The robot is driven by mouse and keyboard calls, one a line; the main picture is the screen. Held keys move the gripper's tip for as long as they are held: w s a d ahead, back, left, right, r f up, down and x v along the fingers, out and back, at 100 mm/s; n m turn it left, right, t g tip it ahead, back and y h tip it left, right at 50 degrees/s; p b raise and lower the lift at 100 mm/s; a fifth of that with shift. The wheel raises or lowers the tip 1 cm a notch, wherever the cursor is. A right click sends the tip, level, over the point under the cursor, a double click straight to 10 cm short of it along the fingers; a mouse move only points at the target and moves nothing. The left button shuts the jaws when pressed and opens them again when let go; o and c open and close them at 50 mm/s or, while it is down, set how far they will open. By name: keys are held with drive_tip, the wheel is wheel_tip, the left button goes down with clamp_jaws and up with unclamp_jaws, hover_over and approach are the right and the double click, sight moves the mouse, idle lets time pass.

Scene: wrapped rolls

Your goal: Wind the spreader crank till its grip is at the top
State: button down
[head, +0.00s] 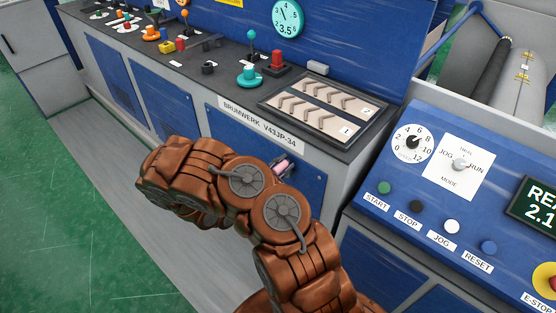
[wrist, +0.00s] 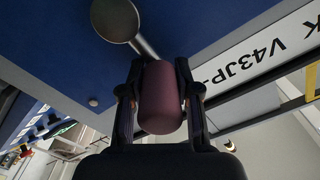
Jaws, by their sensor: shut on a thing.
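The spreader crank's grip is a dull pink-maroon cylinder (wrist: 161,98), seen between the two black fingers of my gripper (wrist: 160,80) in the wrist view. My gripper is shut on it. A metal crank arm (wrist: 145,47) runs from the grip to a round grey hub (wrist: 115,19) on the blue panel. In the head view only a small pink piece of the grip (head: 281,169) shows beside my brown arm, at the blue cabinet front. My arm hides most of the crank and gripper there, so the crank's angle is hard to tell.
The nameplate (head: 258,126) is just above the crank. The dark worktop (head: 205,59) carries levers and knobs. A blue control console (head: 373,205) with buttons stands close on the right. The green floor (head: 60,210) is clear on the left.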

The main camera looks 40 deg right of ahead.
drive_tip(key=shift+w, duration=0.25)
idle(0.3)
drive_tip(key=c, duration=0.8)
unclamp_jaws()
drive_tip(key=shift+s, duration=0.1)
drive_tip(key=s+a, duration=0.1)
drive_tip(key=a, duration=1.1)
drive_tip(key=shift+s, duration=0.15)
